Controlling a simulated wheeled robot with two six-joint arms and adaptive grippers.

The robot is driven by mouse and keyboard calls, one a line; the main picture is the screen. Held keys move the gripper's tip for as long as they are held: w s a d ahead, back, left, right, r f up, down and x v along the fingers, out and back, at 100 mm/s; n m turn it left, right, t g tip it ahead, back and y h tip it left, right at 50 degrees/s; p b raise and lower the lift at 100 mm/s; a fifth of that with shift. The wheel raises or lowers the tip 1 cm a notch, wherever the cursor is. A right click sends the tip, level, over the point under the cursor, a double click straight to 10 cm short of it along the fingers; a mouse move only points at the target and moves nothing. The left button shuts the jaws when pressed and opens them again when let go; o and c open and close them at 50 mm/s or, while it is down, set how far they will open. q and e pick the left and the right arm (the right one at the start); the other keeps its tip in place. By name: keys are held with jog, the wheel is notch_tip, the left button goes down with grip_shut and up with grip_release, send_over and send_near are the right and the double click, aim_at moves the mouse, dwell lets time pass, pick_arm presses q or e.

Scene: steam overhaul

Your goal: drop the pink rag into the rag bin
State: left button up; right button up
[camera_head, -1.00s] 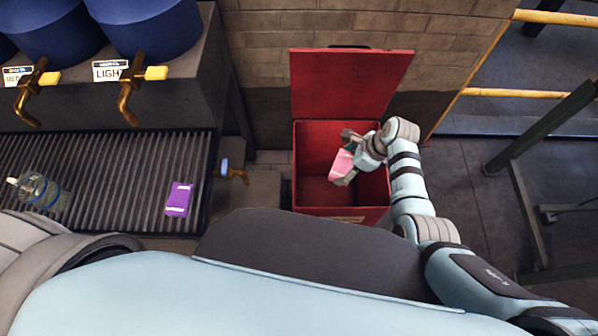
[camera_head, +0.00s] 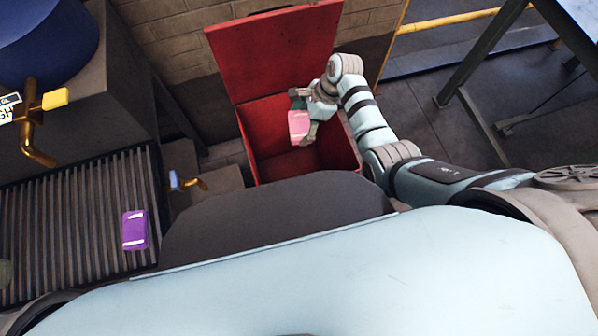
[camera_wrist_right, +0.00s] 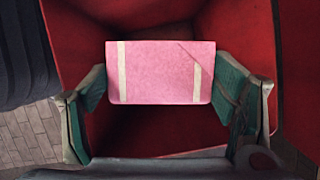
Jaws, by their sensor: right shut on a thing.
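The pink rag (camera_head: 299,125) is a folded pink block with pale stripes. It also shows in the right wrist view (camera_wrist_right: 160,75), between the two green-padded fingers. My right gripper (camera_head: 304,118) is shut on the rag and holds it over the open mouth of the red rag bin (camera_head: 245,137). The bin's lid (camera_head: 275,50) stands raised at the back. In the right wrist view my right gripper (camera_wrist_right: 163,100) has the bin's red walls (camera_wrist_right: 235,25) around and below the rag. My left gripper is not in view.
A slatted grey rack (camera_head: 70,235) is at the left with a purple packet (camera_head: 135,230) on it. A blue drum (camera_head: 45,40) with a brass tap (camera_head: 32,125) stands above it. A blue-handled tap (camera_head: 187,182) is between rack and bin. A table leg (camera_head: 485,60) is at the right.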

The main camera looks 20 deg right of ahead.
jog(key=shift+f, duration=0.4)
jog(key=shift+s+d+r, duration=0.1)
jog(key=shift+d+r, duration=0.05)
jog(key=shift+r, duration=0.05)
jog(key=o, duration=1.2)
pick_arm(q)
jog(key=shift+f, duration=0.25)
pick_arm(e)
jog(key=shift+o, duration=0.2)
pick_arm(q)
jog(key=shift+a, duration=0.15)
pick_arm(e)
jog(key=v, duration=1.2)
